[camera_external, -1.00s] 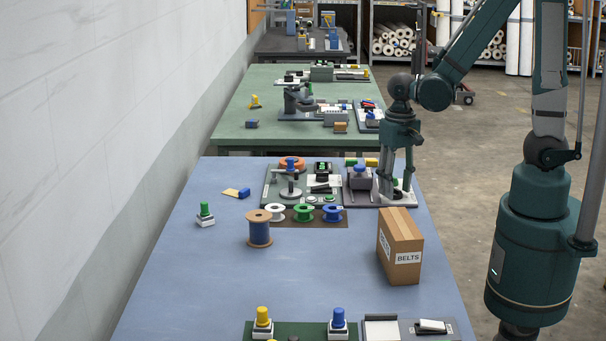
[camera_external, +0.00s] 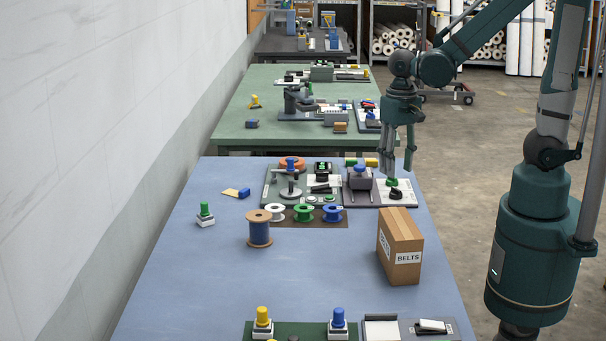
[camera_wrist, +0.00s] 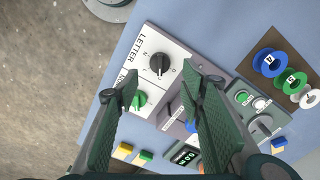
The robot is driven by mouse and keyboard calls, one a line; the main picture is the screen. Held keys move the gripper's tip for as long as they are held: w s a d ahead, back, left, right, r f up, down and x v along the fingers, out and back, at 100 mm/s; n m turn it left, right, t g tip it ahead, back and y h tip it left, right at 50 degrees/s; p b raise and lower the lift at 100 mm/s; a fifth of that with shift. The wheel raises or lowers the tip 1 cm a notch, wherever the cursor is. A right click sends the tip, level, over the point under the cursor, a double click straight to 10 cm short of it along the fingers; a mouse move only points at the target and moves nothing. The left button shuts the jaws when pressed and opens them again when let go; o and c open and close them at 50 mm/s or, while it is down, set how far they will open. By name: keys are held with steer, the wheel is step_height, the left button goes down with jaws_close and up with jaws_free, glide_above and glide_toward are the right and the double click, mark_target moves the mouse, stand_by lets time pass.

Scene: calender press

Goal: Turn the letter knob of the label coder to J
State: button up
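The label coder's white panel (camera_wrist: 172,43) bears the word LETTER and a black letter knob (camera_wrist: 159,63) with small letters around it. A light mark shows at the knob's lower edge in the wrist view, but I cannot tell which letter it points at. The black knob (camera_external: 396,194) also shows on the coder at the right side of the blue table in the external view. A green knob (camera_wrist: 139,100) sits beside it. My gripper (camera_external: 396,169) hangs above the coder, clear of both knobs. In the wrist view its fingers (camera_wrist: 160,82) are apart and empty.
A grey unit (camera_external: 360,178) stands just left of the knobs. A cardboard BELTS box (camera_external: 400,250) stands nearer on the table. The blue tabletop (camera_external: 200,280) is clear at left front.

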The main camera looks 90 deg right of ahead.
steer(key=shift+r, duration=2.65)
steer(key=shift+a, duration=0.1)
steer(key=a+r+n+t, duration=0.7)
steer(key=a+r+n, duration=0.3)
steer(key=a+n, duration=0.2)
steer(key=shift+s+a, duration=0.2)
steer(key=shift+a, duration=0.45)
steer(key=shift+c, duration=0.3)
